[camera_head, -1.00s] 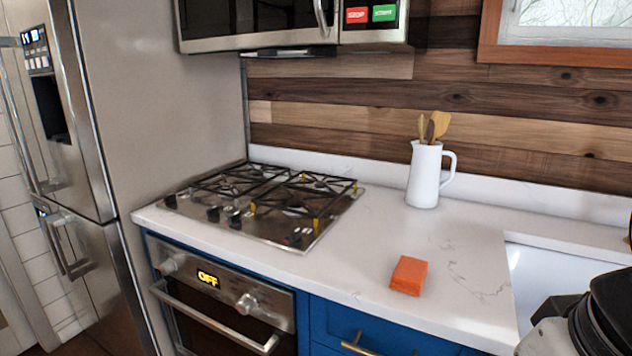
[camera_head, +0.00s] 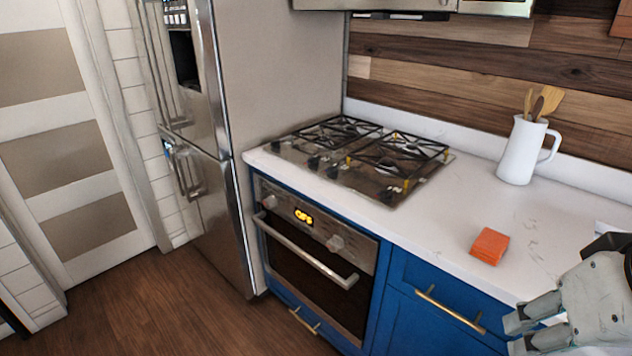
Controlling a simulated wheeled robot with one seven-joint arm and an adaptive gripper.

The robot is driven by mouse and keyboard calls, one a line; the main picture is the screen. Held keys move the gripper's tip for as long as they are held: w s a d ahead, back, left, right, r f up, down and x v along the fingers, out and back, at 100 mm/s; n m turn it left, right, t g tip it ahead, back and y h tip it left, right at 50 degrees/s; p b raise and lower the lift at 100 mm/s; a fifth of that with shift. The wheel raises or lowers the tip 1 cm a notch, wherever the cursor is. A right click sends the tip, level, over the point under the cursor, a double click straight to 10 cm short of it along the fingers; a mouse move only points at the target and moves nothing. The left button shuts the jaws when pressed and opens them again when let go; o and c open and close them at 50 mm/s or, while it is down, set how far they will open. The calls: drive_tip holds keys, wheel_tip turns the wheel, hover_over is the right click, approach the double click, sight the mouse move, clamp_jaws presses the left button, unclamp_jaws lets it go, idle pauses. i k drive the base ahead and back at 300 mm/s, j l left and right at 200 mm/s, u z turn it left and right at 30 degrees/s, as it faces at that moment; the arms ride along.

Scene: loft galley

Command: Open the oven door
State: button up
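The oven (camera_head: 318,282) is set in the blue cabinets below the gas cooktop, and its door is shut. A long steel handle (camera_head: 302,250) runs across the top of the door. The panel above it has two knobs and a lit display reading OFF. My gripper (camera_head: 518,334) shows at the lower right, in front of the blue drawer and right of the oven, well apart from the handle. Its two fingers are spread with nothing between them.
An orange block (camera_head: 490,246) and a white jug of utensils (camera_head: 524,150) stand on the white counter. A steel fridge (camera_head: 200,140) stands left of the oven. Brass handles stick out from the drawer (camera_head: 450,312) and below the oven. The wooden floor (camera_head: 150,310) before the fridge is clear.

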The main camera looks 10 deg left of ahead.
sight(346, 311)
drive_tip(key=i+j+u, duration=0.15)
drive_tip(key=u, duration=0.25)
drive_tip(key=i+j+u, duration=0.2)
drive_tip(key=j+u, duration=0.2)
drive_tip(key=i+j+u, duration=0.15)
drive_tip(key=i+j, duration=0.2)
drive_tip(key=i+j+u, duration=0.1)
drive_tip(key=i+j, duration=0.2)
drive_tip(key=i, duration=0.3)
